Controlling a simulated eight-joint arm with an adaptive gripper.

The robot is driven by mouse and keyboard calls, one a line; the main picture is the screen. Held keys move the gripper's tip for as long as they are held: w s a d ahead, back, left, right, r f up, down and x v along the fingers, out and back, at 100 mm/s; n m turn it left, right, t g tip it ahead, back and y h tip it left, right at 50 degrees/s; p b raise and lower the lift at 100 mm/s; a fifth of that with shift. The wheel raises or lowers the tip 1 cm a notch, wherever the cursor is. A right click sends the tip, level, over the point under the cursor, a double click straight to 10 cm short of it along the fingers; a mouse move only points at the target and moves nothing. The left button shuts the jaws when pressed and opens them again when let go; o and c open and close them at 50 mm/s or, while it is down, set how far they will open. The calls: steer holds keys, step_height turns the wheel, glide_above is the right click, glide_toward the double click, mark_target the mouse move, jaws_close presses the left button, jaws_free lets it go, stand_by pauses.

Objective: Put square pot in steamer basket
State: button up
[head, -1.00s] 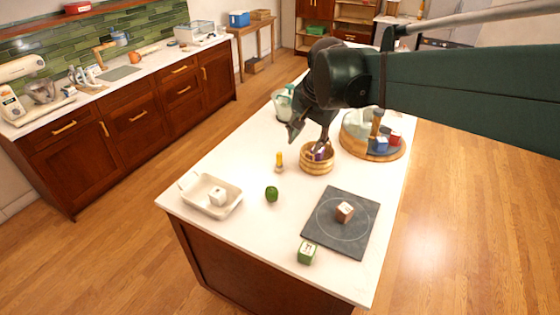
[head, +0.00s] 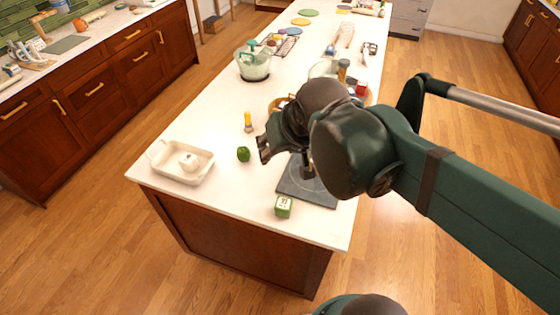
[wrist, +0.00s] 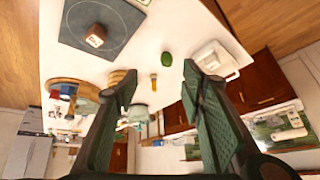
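The steamer basket, a round wooden ring, is mostly hidden behind my arm in the head view, with a bit of rim (head: 275,104) showing. In the wrist view its side (wrist: 117,76) shows partly behind the left finger. I cannot confirm which object is the pot. My gripper (head: 286,158) is above the counter near the board. Its fingers are wide apart, with nothing between them in the wrist view.
A green cube with a pale face (head: 283,206) stands at the near edge. A green vegetable (head: 243,154) and a yellow-topped item (head: 248,121) lie left of my gripper. A white dish (head: 205,158) holds a small white thing. A glass bowl (head: 254,66) stands farther back.

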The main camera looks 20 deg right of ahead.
steer(key=shift+s+a+f+n+t, duration=0.2)
steer(key=shift+s+f+n, duration=0.3)
steer(key=shift+s, duration=0.25)
steer(key=shift+s+a+f+n+t, duration=0.1)
steer(key=shift+s+a+f+n, duration=0.1)
steer(key=shift+s+f+n, duration=0.4)
